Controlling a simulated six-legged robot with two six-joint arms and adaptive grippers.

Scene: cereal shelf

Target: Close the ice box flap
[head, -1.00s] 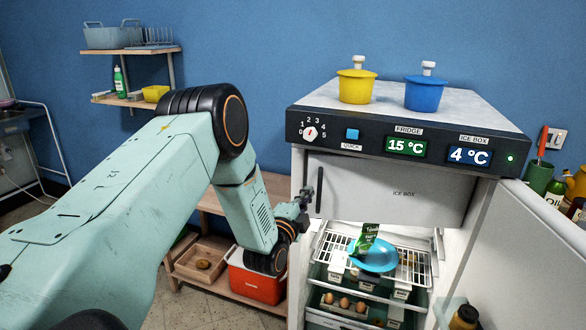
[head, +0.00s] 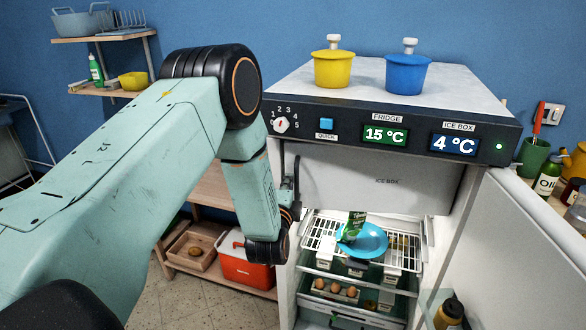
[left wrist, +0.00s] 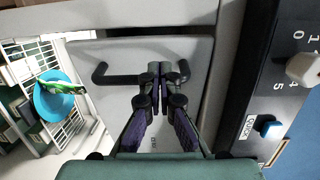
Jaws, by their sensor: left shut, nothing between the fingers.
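The ice box flap (head: 400,182) is a pale grey panel marked ICE BOX, below the fridge's control panel. It looks nearly upright, with a dark gap along its edge in the left wrist view; I cannot tell whether it is fully shut. Its black bar handle (left wrist: 120,80) shows in the left wrist view. My left gripper (head: 290,184) is at the flap's left side. Its fingers (left wrist: 159,70) are together and empty, in front of or against the handle; contact is unclear. My right gripper is not in view.
The fridge door (head: 515,260) stands open at the right. Below the flap, a blue plate (head: 368,242) with a green packet is on a wire rack. Yellow (head: 332,70) and blue (head: 407,75) pots stand on top. A red cool box (head: 245,270) is at the lower left.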

